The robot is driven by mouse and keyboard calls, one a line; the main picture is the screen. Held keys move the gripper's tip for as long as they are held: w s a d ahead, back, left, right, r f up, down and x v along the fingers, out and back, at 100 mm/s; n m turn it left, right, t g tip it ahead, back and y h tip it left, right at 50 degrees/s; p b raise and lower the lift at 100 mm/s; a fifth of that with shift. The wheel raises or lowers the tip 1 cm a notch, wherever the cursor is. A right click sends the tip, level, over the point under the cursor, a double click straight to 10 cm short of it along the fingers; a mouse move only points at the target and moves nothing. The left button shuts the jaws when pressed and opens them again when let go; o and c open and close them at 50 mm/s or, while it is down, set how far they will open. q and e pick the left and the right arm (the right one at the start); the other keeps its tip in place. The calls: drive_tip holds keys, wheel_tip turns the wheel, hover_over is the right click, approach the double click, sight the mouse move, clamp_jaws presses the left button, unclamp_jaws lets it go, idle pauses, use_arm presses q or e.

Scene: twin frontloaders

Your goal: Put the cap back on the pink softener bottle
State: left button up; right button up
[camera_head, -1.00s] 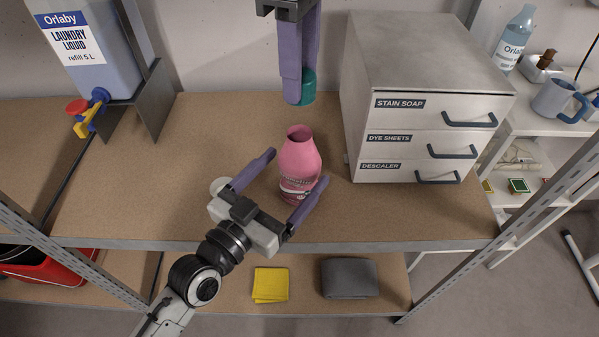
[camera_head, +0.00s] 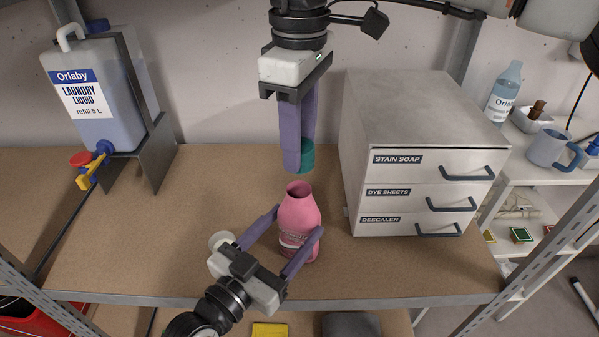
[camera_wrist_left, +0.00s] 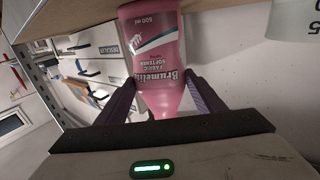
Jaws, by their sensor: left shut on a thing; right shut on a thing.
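The pink softener bottle (camera_head: 299,212) stands upright and uncapped on the shelf, its dark mouth facing up. My left gripper (camera_head: 297,226) is shut on the bottle's body from the front left, one finger on each side. In the left wrist view the bottle (camera_wrist_left: 158,60) is between both fingers, with its label showing. My right gripper (camera_head: 300,150) points down from above and is shut on the teal cap (camera_head: 308,156). The cap is above the bottle mouth, slightly right of it in the picture, with a gap between them. The fingers hide part of the cap.
A drawer cabinet (camera_head: 420,125) stands close on the right. A laundry liquid canister (camera_head: 105,105) on a stand is at the left. The shelf's front edge (camera_head: 400,300) is near. The shelf between canister and bottle is clear.

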drive_tip(key=shift+f, duration=1.5)
drive_tip(key=shift+f, duration=0.9)
drive_tip(key=shift+f, duration=0.55)
use_arm(q)
clamp_jaws()
use_arm(e)
drive_tip(key=o, duration=1)
drive_tip(key=shift+r, duration=0.1)
